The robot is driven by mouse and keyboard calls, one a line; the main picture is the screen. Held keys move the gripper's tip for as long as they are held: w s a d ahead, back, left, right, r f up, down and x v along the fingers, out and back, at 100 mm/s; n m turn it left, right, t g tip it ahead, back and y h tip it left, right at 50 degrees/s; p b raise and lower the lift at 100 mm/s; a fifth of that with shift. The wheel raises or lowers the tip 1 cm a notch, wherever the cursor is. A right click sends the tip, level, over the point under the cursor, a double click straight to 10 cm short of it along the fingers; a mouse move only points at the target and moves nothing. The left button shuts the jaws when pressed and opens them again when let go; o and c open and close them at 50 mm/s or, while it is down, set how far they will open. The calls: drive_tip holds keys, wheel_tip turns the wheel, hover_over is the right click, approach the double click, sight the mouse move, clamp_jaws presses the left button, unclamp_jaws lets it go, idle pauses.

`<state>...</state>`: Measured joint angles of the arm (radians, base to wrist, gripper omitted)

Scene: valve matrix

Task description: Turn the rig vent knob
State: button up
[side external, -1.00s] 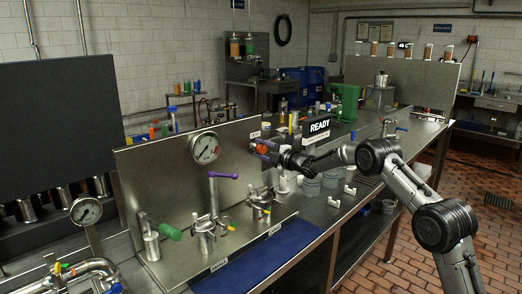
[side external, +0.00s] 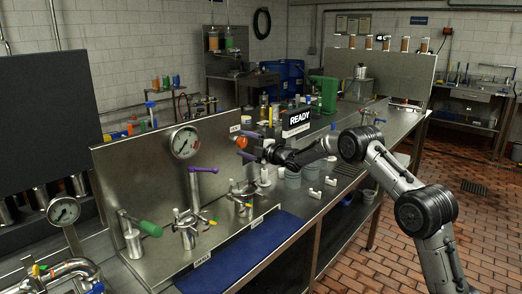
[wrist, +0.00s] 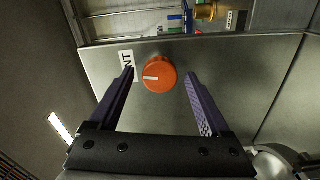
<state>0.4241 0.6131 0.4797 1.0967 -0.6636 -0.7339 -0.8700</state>
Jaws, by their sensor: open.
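The vent knob is a round orange-red knob (wrist: 159,76) with a white pointer bar, on a grey metal panel. The bar lies roughly level in the wrist view and points left. A white label ending in "NT" (wrist: 127,66) is left of it, partly hidden by a finger. My gripper (wrist: 159,64) is open, with one purple-padded finger on each side of the knob. Gaps show between the fingers and the knob. In the side external view the knob (side external: 242,142) shows near the panel's right end, just beyond my gripper (side external: 249,147).
A gauge (side external: 185,142) is on the panel left of the knob. A purple-handled valve (side external: 197,195) and a green-handled valve (side external: 142,228) stand in front of it. A black READY sign (side external: 298,121) stands behind my gripper. A blue mat (side external: 238,255) lies in front.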

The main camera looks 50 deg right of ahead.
drive_tip(key=s, duration=1.2)
drive_tip(key=shift+s, duration=0.15)
drive_tip(key=s+a+r+n+t+y, duration=0.1)
drive_tip(key=s+a+r, duration=0.1)
drive_tip(key=a+r, duration=0.65)
drive_tip(key=s+a+r+t+y, duration=0.15)
drive_tip(key=a+r, duration=0.35)
drive_tip(key=r, duration=0.7)
drive_tip(key=s+a+r+m+g+h, duration=0.2)
drive_tip(key=s+a+r+m, duration=0.15)
drive_tip(key=s, duration=0.45)
drive_tip(key=s+a+f+m+g, duration=0.2)
drive_tip(key=s+f+m+g, duration=0.4)
drive_tip(key=s+f, duration=0.5)
drive_tip(key=s+a+f+m+g, duration=0.3)
drive_tip(key=s+f+m+g, duration=0.4)
drive_tip(key=s+f, duration=0.5)
drive_tip(key=s, duration=0.8)
drive_tip(key=shift+f, duration=0.2)
drive_tip(key=shift+w+m+h, duration=0.1)
drive_tip(key=shift+m+h, duration=0.15)
